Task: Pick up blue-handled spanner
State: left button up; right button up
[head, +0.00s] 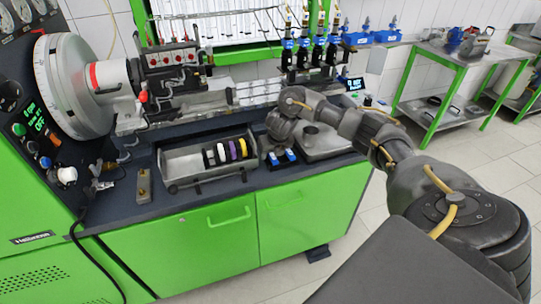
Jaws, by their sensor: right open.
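Two small blue-topped items, one at the left (274,159) and one at the right (290,155), lie side by side on the dark bench top between the grey tray and the metal plate. They may be the blue handle of the spanner, but they are too small to tell, and no spanner shape shows clearly. My right gripper (277,143) is just above and behind them, pointing down. It is open, its fingers are hard to make out, and I cannot tell whether it touches anything. My left gripper is not in view.
A grey tray (185,184) with white, purple and yellow rings stands left of the gripper. A metal plate with a hole (325,148) lies to the right. Blue-topped injectors (304,50) hang behind. A large grey dial wheel (75,85) stands at the left.

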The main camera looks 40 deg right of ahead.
jog(key=shift+f, duration=0.15)
grip_shut()
dwell(0.4)
